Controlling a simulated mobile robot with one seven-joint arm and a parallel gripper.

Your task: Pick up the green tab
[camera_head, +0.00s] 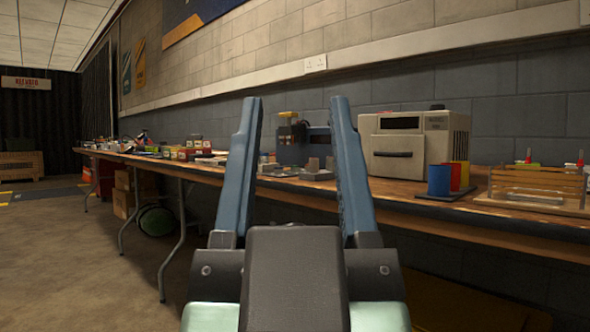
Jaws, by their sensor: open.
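My gripper (296,100) is in the middle of the camera_head view, its two long blue fingers pointing up and spread wide. It is open, with nothing between the fingers; the bench and wall show through the gap behind. I cannot pick out a green tab for sure. Small green and red bits show at the wooden rack (537,184) on the right, too small to identify. Small coloured items also lie on the far left part of the bench, too small to tell apart.
A long wooden bench (440,207) on metal legs runs along the brick wall. On it stand a beige oven-like box (415,145), blue (438,181), red and yellow cylinders, and a blue machine (287,153) partly hidden by my fingers. Boxes sit under the bench; the floor (60,270) at left is clear.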

